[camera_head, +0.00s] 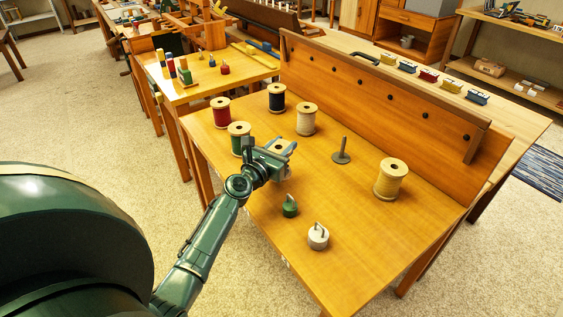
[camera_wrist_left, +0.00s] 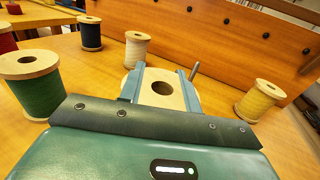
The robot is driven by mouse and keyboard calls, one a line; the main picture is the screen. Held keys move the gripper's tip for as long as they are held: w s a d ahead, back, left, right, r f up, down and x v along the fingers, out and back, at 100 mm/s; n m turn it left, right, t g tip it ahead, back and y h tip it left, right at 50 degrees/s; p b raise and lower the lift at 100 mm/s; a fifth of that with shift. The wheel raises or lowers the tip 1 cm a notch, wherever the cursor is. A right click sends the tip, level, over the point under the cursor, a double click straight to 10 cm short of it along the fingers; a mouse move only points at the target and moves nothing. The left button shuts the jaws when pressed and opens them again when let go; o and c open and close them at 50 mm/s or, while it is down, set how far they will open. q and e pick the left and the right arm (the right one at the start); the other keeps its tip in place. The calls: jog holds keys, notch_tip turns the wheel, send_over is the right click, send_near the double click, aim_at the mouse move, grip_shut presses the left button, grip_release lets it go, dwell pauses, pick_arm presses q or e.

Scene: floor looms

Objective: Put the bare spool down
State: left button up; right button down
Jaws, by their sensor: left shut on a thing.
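My left gripper (camera_head: 283,150) is over the left-middle part of the wooden table (camera_head: 350,225). It is shut on the bare spool, whose pale round end with a dark centre hole shows between the fingers in the left wrist view (camera_wrist_left: 162,90). In the head view the gripper mostly hides this spool (camera_head: 278,148). I cannot tell whether its bottom touches the table. A grey upright spindle on a round base (camera_head: 341,152) stands to the right of the gripper, apart from it. My right gripper is not in view.
Red (camera_head: 221,113), green (camera_head: 239,138), navy (camera_head: 277,98), cream (camera_head: 307,120) and yellow (camera_head: 389,180) thread spools stand around the gripper. A green hooked weight (camera_head: 290,208) and a white one (camera_head: 318,237) stand nearer. A pegged backboard (camera_head: 380,97) closes the rear. The table's near right is clear.

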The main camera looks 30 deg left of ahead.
pick_arm(q)
notch_tip(320, 180, down, 3)
jog(key=shift+b, duration=1)
jog(key=shift+f, duration=0.25)
jog(key=shift+r, duration=0.15)
jog(key=shift+f, duration=0.2)
jog(key=o, duration=1)
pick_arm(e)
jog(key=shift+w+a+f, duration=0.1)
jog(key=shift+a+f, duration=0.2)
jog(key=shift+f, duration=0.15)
pick_arm(q)
jog(key=shift+r, duration=0.15)
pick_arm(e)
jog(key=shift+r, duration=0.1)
